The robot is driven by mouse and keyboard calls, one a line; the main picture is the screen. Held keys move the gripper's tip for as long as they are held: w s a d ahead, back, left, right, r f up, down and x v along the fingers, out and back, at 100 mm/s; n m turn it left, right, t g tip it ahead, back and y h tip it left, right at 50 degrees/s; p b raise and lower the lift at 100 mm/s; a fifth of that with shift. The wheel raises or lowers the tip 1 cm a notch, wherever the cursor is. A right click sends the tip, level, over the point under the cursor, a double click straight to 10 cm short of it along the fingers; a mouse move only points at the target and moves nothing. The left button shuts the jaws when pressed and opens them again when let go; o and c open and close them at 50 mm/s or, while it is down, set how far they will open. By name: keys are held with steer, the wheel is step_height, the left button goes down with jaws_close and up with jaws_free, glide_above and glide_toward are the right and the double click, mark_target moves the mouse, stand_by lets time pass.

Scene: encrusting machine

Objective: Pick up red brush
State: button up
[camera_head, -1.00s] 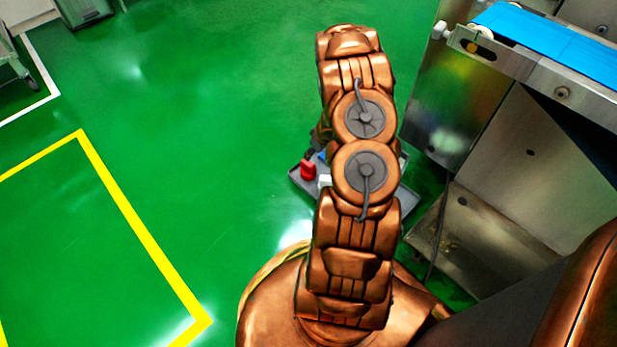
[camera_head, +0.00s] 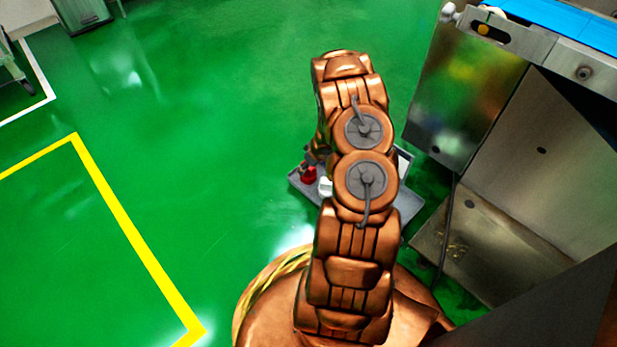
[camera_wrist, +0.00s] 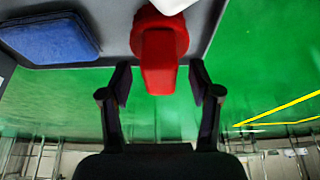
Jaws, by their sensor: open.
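The red brush (camera_wrist: 158,58) is at the top middle of the wrist view, with its narrow red end pointing down between my fingers. My gripper (camera_wrist: 160,86) is open, with one dark finger on each side of that end and a visible gap to each. In the head view the red brush (camera_head: 309,174) shows as a small red piece at the left of the grey tray (camera_head: 295,181). My arm covers much of the tray there, and the fingers are hard to make out.
A white item (camera_head: 325,188) is beside the brush. A blue item (camera_wrist: 48,38) lies on the tray at the left in the wrist view. A steel machine with a blue belt (camera_head: 560,14) stands at the right. Green floor with yellow lines lies open at the left.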

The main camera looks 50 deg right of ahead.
steer(key=shift+f, duration=0.15)
jaws_close()
stand_by(0.4)
